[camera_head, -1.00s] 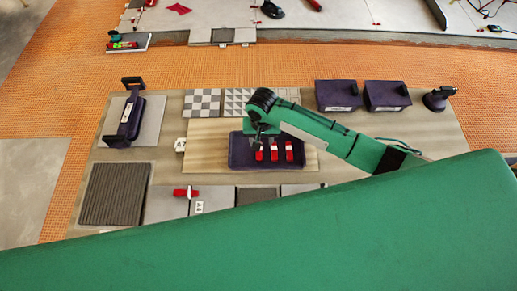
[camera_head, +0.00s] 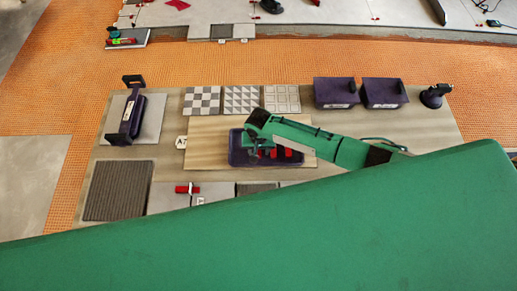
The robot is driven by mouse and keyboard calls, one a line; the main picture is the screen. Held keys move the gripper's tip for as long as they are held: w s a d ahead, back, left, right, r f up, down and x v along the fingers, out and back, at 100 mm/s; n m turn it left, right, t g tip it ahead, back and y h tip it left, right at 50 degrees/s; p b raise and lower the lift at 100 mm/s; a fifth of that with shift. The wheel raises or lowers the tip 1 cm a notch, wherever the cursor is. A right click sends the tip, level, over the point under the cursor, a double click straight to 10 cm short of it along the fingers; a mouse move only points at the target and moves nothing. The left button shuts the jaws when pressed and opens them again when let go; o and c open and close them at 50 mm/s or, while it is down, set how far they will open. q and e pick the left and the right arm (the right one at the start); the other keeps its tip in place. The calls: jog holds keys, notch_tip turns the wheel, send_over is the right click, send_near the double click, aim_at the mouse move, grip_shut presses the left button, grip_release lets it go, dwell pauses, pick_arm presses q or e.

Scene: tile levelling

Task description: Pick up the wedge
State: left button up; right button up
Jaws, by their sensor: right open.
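Red wedges (camera_head: 288,154) stand in a dark purple tray (camera_head: 238,158) on a wooden board in the middle of the table. My right gripper (camera_head: 252,152) reaches in from the right and is low over the left part of the tray, at the leftmost wedge. It is open. The gripper and wrist hide most of that wedge and part of the others, and I cannot tell whether the fingers touch it. Another red piece (camera_head: 187,189) lies across the tiles at the table's front. My left gripper is not in view.
Two dark purple bins (camera_head: 335,92) and a suction-cup tool (camera_head: 433,97) stand at the back right. A dark handled tool (camera_head: 128,115) lies on a grey tile at the left. Patterned tiles (camera_head: 241,99) line the back. My own large green part hides the front.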

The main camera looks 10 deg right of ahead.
aim_at(259, 152)
grip_shut()
jog(key=shift+r, duration=0.15)
notch_tip(259, 152, up, 20)
jog(key=b, duration=0.3)
dwell(0.5)
